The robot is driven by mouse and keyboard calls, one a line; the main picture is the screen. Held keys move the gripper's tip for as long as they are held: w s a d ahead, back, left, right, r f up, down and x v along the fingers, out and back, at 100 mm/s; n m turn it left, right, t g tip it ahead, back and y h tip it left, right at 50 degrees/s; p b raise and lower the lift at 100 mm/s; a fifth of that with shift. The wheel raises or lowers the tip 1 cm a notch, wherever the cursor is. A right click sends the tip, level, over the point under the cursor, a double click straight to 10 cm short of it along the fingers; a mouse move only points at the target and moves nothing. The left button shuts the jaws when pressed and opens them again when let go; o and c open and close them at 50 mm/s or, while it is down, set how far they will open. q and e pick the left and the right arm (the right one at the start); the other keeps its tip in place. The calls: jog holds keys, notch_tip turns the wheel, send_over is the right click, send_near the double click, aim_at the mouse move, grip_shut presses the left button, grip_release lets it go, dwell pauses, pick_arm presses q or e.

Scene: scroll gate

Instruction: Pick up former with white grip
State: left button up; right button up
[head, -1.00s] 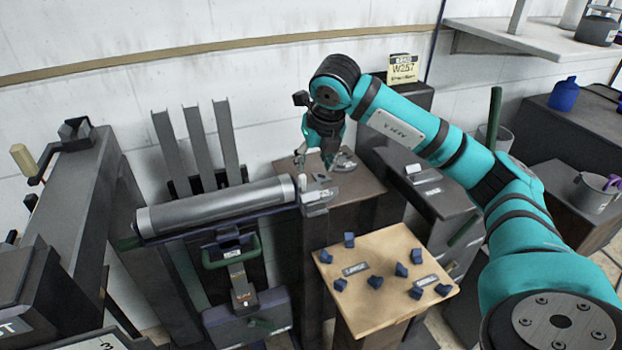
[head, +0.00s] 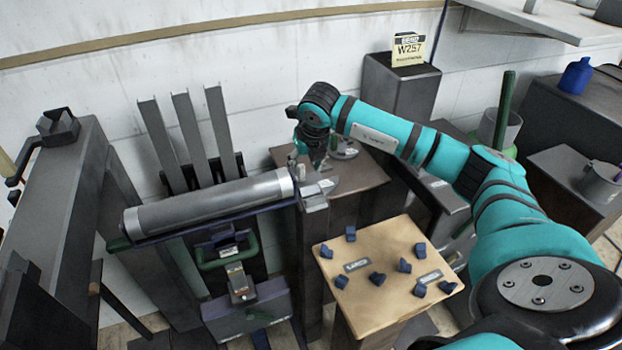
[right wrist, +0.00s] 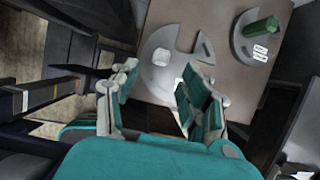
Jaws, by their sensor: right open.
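The former with the white grip is a grey notched disc (right wrist: 180,65) on the small brown table in the right wrist view. Its pale grip (right wrist: 161,57) stands up from the disc. In the head view the former (head: 320,188) lies by the table's near left corner, next to the grey roller's end. My right gripper (head: 306,165) is just above it, pointing down; its two spread fingers also show in the right wrist view (right wrist: 153,98), empty, with the grip ahead of and between them. My left gripper is not in view.
A second former with a green grip (right wrist: 262,27) lies beside it on the brown table (head: 370,176). The long grey roller (head: 210,205) adjoins on the left. A wooden-topped stand (head: 375,308) with several blue blocks is in front. A grey pillar (head: 402,90) stands behind.

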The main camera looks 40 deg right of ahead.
aim_at(302, 170)
jog(key=p+x, duration=0.1)
jog(key=x, duration=0.4)
jog(key=shift+w+f, duration=0.2)
jog(key=shift+f, duration=0.1)
grip_shut()
jog(key=shift+w+r, duration=0.1)
jog(key=shift+r, duration=0.1)
